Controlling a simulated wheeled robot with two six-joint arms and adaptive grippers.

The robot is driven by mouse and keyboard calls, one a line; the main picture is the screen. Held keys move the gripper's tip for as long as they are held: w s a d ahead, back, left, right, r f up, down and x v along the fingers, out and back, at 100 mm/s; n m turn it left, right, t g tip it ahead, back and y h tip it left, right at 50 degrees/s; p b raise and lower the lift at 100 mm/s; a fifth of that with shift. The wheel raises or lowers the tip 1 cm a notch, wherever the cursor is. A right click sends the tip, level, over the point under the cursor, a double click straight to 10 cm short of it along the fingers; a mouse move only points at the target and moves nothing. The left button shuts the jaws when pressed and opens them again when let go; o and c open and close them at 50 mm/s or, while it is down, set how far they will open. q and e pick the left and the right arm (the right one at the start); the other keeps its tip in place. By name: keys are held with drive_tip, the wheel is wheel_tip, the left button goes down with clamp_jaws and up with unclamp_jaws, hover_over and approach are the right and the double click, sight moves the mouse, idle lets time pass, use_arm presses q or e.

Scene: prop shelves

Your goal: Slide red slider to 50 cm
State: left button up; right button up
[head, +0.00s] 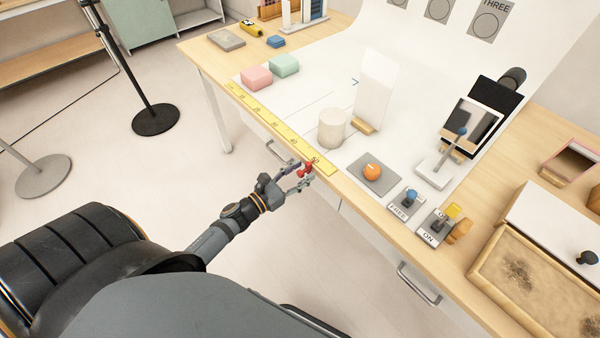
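A yellow ruler strip (279,126) with dark marks runs along the front edge of the table. The small red slider (306,168) is at the strip's near right end. My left gripper (303,175) is at the table's front edge, right at the slider. Its two fingers show apart, with red between or just beyond their tips. They partly hide the slider, so I cannot tell whether they press on it. The number beside the slider is too small to read. My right gripper is not in view.
A cream cylinder (332,128) and an upright white panel (374,90) stand behind the strip. An orange ball (372,170) on a grey plate and lever switches (411,197) are to the right. Pink (256,77) and green (284,65) blocks lie near the strip's far end.

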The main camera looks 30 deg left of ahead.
use_arm(q)
drive_tip(key=shift+s, duration=0.1)
drive_tip(key=v, duration=1.1)
drive_tip(key=shift+s+a, duration=0.2)
drive_tip(key=shift+s, duration=0.15)
drive_tip(key=s+a+f+n+g+y+p, duration=0.1)
drive_tip(key=s+a+f+n+g+y, duration=0.2)
drive_tip(key=f+n, duration=0.45)
drive_tip(key=s+a+f+n+g+y+p, duration=0.1)
drive_tip(key=a+f+n+y, duration=0.1)
drive_tip(key=a+f+n, duration=0.35)
drive_tip(key=s+a+f+n+g+y+p, duration=0.1)
drive_tip(key=s+a+f+n+g+y, duration=0.15)
drive_tip(key=f+n, duration=0.65)
drive_tip(key=s+d+f+n+g+p, duration=0.1)
drive_tip(key=s+d+f+n+g, duration=0.3)
drive_tip(key=s+f+n, duration=0.4)
drive_tip(key=s+d+f+n+g+p, duration=0.1)
drive_tip(key=s+d+f+n+g, duration=0.4)
drive_tip(key=s+f+n, duration=0.4)
drive_tip(key=s+d+n, duration=0.1)
drive_tip(key=s, duration=0.2)
drive_tip(key=shift+s+f, duration=0.3)
drive_tip(key=shift+f, duration=0.05)
